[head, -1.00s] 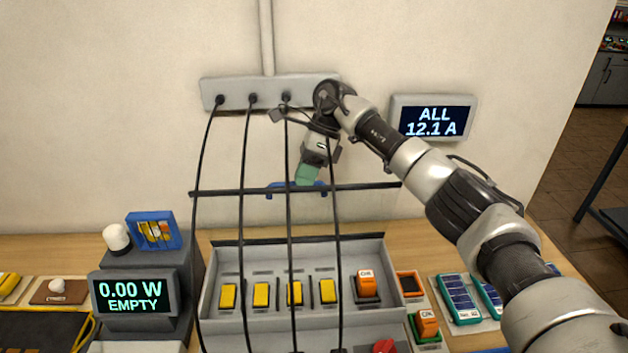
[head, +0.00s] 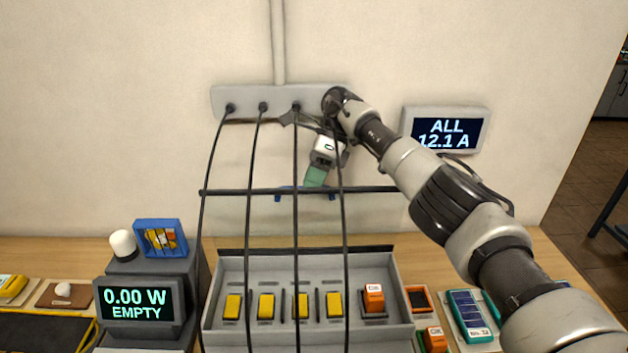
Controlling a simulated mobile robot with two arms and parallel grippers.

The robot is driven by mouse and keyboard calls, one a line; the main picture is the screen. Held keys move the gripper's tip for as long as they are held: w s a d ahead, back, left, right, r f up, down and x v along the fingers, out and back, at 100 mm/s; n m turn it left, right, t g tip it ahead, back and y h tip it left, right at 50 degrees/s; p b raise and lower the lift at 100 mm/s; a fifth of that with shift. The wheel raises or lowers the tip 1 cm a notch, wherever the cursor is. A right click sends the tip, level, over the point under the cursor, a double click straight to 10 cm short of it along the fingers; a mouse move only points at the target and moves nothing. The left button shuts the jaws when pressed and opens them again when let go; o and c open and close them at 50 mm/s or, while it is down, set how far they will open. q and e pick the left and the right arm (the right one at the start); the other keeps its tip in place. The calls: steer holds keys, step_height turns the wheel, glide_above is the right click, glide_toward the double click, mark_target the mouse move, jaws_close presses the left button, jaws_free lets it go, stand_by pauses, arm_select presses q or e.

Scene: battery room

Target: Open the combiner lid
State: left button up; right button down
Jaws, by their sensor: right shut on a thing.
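The combiner (head: 208,318) is an open grey box on the bench, with a row of yellow fuse holders and one orange block inside. Its lid (head: 375,215) looks like a clear pane with a dark edge bar, raised up behind the box near the wall. A blue handle (head: 288,193) shows at the lid's far edge, partly behind the bar. My right gripper (head: 315,184) has green fingertips and is shut on this handle; the fingers' lower ends are partly hidden. My left gripper is not in view.
Black cables hang from a grey wall strip (head: 240,101) in front of the lid and box. A wall display (head: 446,133) reads ALL 12.1 A. A meter (head: 138,304) reading 0.00 W EMPTY stands left. Teal modules (head: 467,312) lie right.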

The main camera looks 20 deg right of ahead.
steer(key=c, duration=1.5)
jaws_free()
steer(key=shift+f, duration=0.65)
steer(key=shift+o, duration=1.2)
steer(key=shift+w+d, duration=0.1)
steer(key=shift+w, duration=0.05)
steer(key=shift+o, duration=0.7)
steer(key=shift+w+f, duration=0.1)
steer(key=shift+w, duration=0.2)
steer(key=r+b, duration=0.1)
steer(key=s+r, duration=0.1)
steer(key=r, duration=0.1)
steer(key=d+r+b, duration=0.1)
steer(key=r, duration=0.1)
steer(key=shift+s+b, duration=0.2)
steer(key=shift+b, duration=0.15)
steer(key=s+d+r+b, duration=0.1)
steer(key=s+d+r, duration=0.5)
steer(key=s+d, duration=0.1)
steer(key=shift+s+r, duration=0.15)
steer(key=shift+s, duration=0.05)
